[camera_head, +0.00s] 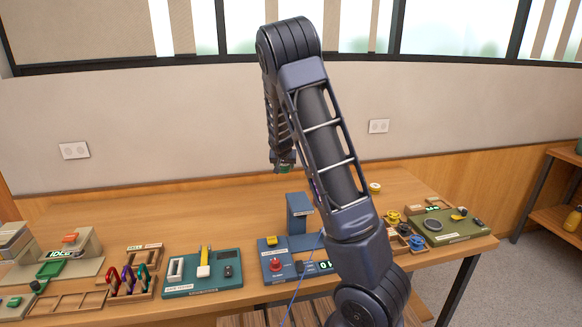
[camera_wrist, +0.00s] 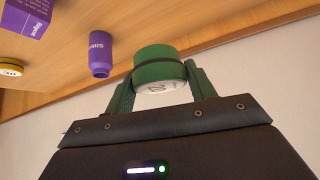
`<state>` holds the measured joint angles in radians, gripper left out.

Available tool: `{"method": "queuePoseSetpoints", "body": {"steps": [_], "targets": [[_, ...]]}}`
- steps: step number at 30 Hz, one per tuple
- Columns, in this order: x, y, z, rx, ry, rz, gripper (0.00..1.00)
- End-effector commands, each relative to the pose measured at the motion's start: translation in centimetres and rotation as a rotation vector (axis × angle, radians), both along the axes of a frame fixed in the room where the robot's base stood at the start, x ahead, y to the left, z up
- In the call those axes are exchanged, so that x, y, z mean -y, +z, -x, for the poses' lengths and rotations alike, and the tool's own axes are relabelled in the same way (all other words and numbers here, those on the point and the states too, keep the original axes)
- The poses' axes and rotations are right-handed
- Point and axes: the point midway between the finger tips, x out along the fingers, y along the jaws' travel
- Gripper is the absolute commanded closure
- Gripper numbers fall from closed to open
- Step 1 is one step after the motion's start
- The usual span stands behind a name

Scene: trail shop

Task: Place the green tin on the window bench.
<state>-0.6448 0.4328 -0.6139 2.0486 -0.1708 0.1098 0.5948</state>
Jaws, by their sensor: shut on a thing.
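A green tin (camera_wrist: 160,72) with a white end and a dark band sits between the two fingers of my gripper (camera_wrist: 162,78) in the wrist view. The fingers are shut on its sides. In the head view my gripper (camera_head: 284,164) hangs above the back part of a long wooden bench (camera_head: 190,208) under the window, with only a small green part of the tin showing. The tin appears clear of the bench top. A purple bottle (camera_wrist: 98,55), a purple box (camera_wrist: 28,14) and a yellow-rimmed tin (camera_wrist: 11,69) stand on wood in the wrist view.
Along the bench front are a blue unit with a red button (camera_head: 276,266), a teal board (camera_head: 203,272), a carabiner rack (camera_head: 133,277) and an olive board (camera_head: 447,224). The back left bench top is bare.

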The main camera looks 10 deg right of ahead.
Motion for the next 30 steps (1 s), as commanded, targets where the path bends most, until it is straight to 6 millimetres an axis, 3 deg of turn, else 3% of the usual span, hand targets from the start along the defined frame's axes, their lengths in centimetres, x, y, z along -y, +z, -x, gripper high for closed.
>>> {"method": "queuePoseSetpoints", "body": {"steps": [17, 30], "targets": [[-16.4, -0.6, 1.6, -0.001, 0.079, 0.002, 0.71], [-31.2, -0.8, 6.5, 0.001, 0.138, 0.001, 0.71]]}}
